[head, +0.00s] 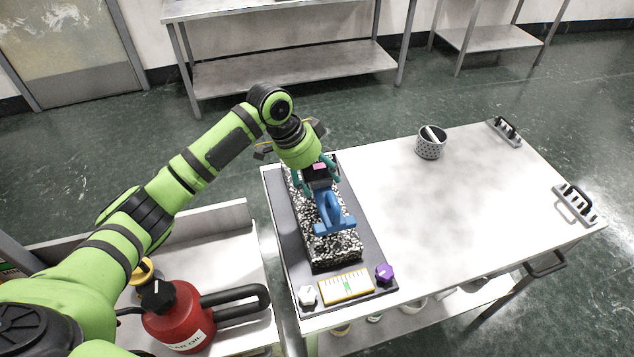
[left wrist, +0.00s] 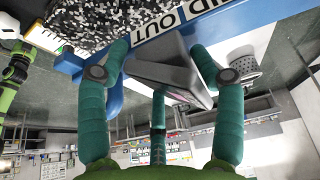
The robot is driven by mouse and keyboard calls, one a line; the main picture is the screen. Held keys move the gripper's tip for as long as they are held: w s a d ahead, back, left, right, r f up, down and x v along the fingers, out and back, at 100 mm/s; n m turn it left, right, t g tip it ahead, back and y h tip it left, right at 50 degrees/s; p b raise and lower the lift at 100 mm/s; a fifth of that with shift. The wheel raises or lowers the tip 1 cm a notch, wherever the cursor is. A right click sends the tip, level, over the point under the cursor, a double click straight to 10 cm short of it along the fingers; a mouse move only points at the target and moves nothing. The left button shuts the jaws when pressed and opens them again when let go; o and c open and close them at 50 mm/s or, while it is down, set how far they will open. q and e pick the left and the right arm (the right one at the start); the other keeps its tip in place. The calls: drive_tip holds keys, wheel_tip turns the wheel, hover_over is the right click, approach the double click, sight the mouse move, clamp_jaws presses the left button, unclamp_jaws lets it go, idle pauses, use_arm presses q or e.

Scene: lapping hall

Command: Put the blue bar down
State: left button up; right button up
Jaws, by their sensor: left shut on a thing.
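The blue bar (head: 336,228) is over the black-and-white speckled block (head: 337,250), near its front half. My left gripper (head: 321,178) is above the block and shut on the bar. In the left wrist view the blue bar (left wrist: 72,66) carries a white label ending in "OUT". The gripper's teal fingers (left wrist: 163,80) close around a dark grey part at the bar. Whether the bar's underside touches the block cannot be told. My right gripper is in neither view.
The block lies on a dark grey mat (head: 284,240) at the left of the metal table (head: 440,210). A yellow-edged card (head: 346,287), white knob (head: 307,295) and purple knob (head: 384,272) are in front. A dotted cup (head: 430,147) stands behind. The table's middle is clear.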

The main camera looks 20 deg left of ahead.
sight(317, 186)
use_arm(q)
drive_tip(key=shift+f+p, duration=0.5)
drive_tip(key=shift+f, duration=1.4)
drive_tip(key=o, duration=1.7)
drive_tip(key=shift+f, duration=0.1)
drive_tip(key=b+v, duration=0.2)
drive_tip(key=v, duration=1)
drive_tip(key=shift+d, duration=0.1)
